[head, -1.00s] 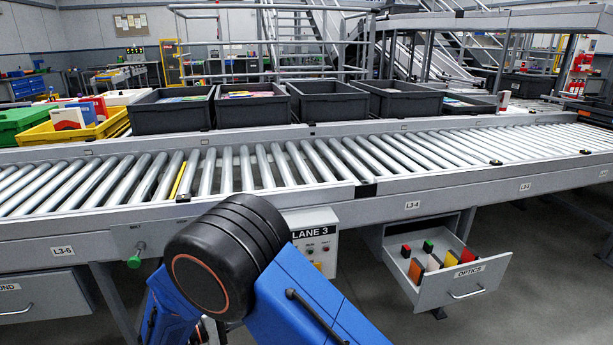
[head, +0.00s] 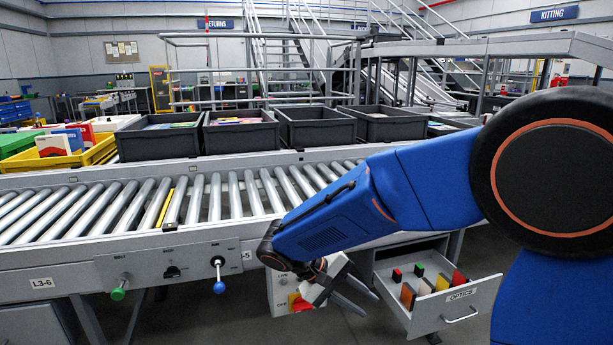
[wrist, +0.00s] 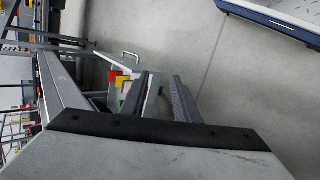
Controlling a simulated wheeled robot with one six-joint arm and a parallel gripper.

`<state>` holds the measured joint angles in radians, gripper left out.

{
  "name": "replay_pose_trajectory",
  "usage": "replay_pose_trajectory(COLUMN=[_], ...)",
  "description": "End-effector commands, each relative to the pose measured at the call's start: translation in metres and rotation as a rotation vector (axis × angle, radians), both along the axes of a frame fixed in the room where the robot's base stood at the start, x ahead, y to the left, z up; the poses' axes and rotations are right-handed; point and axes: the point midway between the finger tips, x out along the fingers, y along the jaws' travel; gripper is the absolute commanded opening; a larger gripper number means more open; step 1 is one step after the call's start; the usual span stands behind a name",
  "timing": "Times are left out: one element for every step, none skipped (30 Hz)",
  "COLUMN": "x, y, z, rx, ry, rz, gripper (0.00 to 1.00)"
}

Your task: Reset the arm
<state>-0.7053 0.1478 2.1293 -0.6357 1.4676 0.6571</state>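My gripper (head: 370,306) hangs at the end of my blue arm, low in front of the conveyor. It is just right of the grey control box (head: 283,290) and left of the open drawer. Its two grey fingers stand apart with nothing seen between them. In the wrist view the fingers of my gripper (wrist: 163,77) also show a gap, with the open drawer beyond them.
The open OPTICS drawer (head: 425,321) holds several coloured blocks close to the gripper. A green knob (head: 118,294) and a blue knob (head: 219,287) stick out from the conveyor front (head: 60,262). Dark bins (head: 157,144) and a yellow bin (head: 88,158) stand behind the rollers. Floor below is clear.

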Motion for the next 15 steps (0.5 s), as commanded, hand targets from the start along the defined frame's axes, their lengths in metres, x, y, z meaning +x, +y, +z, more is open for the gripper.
replay_pose_trajectory(x=[-0.006,-0.010,-0.014,-0.018,-0.022,-0.028,-0.032,-0.036,-0.041,-0.046,-0.050,-0.056,-0.060,-0.065,-0.071], y=[-0.014,-0.021,-0.030,-0.036,-0.042,-0.050,-0.056,-0.061,-0.068,-0.073,-0.078,-0.084,-0.089,-0.093,-0.098], z=[0.006,0.009,0.011,0.014,0.016,0.018,0.020,0.022,0.024,0.026,0.027,0.029,0.031,0.032,0.034], rx=[0.038,0.061,0.090,0.112,0.134,0.164,0.184,0.209,0.237,0.258,0.281,0.309,0.331,0.353,0.381], ry=[0.002,0.005,0.009,0.010,0.011,0.012,0.012,0.010,0.009,0.007,0.004,-0.001,-0.005,-0.011,-0.017], rz=[-0.019,-0.028,-0.039,-0.046,-0.053,-0.064,-0.070,-0.077,-0.085,-0.091,-0.095,-0.104,-0.108,-0.112,-0.119], gripper=[0.28,0.28,0.28,0.28,0.28,0.28,0.28,0.28,0.28,0.28,0.28,0.28,0.28,0.28,0.28])
